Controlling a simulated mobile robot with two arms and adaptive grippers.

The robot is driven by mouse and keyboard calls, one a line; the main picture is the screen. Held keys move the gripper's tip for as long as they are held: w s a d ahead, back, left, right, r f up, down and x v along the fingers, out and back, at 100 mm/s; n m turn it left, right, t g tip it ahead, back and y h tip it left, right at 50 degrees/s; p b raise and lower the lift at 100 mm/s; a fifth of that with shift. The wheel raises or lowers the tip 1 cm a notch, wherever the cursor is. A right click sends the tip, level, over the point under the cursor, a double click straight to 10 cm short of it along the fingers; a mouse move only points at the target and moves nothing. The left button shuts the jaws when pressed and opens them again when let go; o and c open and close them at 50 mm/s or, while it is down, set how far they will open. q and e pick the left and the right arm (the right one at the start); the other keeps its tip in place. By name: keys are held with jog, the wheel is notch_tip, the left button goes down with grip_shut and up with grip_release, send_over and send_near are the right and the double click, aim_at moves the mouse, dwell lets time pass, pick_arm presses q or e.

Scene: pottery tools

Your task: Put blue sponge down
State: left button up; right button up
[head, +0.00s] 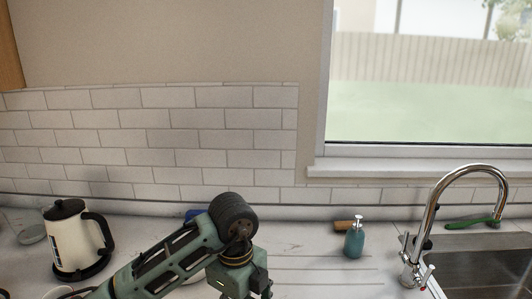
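My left arm comes in from the lower left and bends down at the wrist. The top of my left gripper (262,290) shows at the bottom edge, over the counter; its fingertips are cut off, so whether it holds anything is hidden. A small blue object (193,213) shows behind my arm near the back wall, mostly covered; I cannot tell whether it is the blue sponge. No other blue sponge is visible. My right gripper is not in view.
A white kettle (78,240) with a black handle stands at left. A teal soap bottle (354,240) and a brown block (343,226) are right of my wrist. The faucet (435,215) and metal sink (490,268) are at right. The marble counter (310,258) is clear between wrist and bottle.

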pick_arm(q)
jog(key=m, duration=0.2)
jog(key=a+m, duration=0.1)
jog(key=m, duration=0.1)
jog(key=s+a+m, duration=0.1)
jog(key=m, duration=0.1)
jog(key=shift+a, duration=0.15)
jog(key=m, duration=0.2)
jog(key=s+a+m, duration=0.1)
jog(key=m, duration=0.1)
jog(key=a+m, duration=0.1)
jog(key=m, duration=0.1)
jog(key=shift+s+f+m, duration=0.1)
jog(key=shift+s+m, duration=0.1)
jog(key=shift+m, duration=0.1)
jog(key=s+a+m, duration=0.4)
jog(key=s+m, duration=0.1)
jog(key=m, duration=1.2)
jog(key=s+a+m, duration=0.5)
jog(key=m, duration=1.2)
jog(key=shift+s+a+f+m+b, duration=0.25)
jog(key=shift+s+f+m+b, duration=0.05)
jog(key=shift+b, duration=0.05)
jog(key=shift+d, duration=0.1)
